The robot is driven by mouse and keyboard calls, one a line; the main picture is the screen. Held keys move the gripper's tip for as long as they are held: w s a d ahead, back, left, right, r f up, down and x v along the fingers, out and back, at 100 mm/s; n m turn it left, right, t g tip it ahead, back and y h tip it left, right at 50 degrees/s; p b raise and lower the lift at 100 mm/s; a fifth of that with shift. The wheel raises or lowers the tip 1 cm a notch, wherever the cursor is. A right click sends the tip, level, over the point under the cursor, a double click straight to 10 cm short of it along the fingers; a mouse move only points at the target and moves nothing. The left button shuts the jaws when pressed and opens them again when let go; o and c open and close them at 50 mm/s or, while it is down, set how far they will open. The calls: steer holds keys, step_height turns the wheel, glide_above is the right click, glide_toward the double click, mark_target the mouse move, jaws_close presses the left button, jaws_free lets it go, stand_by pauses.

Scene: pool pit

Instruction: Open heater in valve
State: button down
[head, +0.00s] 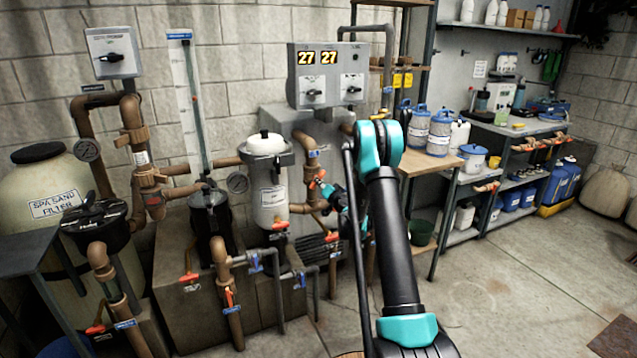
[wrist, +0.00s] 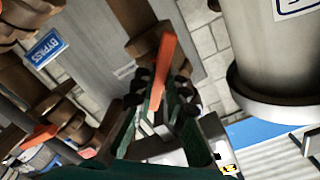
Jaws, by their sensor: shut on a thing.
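My gripper (head: 328,190) is at the brown pipes right of the white filter canister (head: 271,195). In the wrist view my gripper (wrist: 160,92) has its dark fingers on both sides of an orange valve handle (wrist: 166,62) and is shut on it. The handle's upper end sticks out beyond the fingertips, in front of a brown pipe fitting (wrist: 150,42). No label for this valve is readable, so I cannot tell from its label which valve it is.
A blue BYPASS label (wrist: 45,48) and another orange handle (wrist: 40,138) are at the left in the wrist view. A grey control box (head: 327,75) showing 27 27 hangs above the pipes. A wooden table (head: 428,163) stands right of my arm. Open floor (head: 510,275) lies at the right.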

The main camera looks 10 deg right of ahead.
steer(key=n, duration=0.9)
steer(key=c, duration=1.4)
jaws_free()
steer(key=shift+c, duration=0.2)
steer(key=v, duration=0.7)
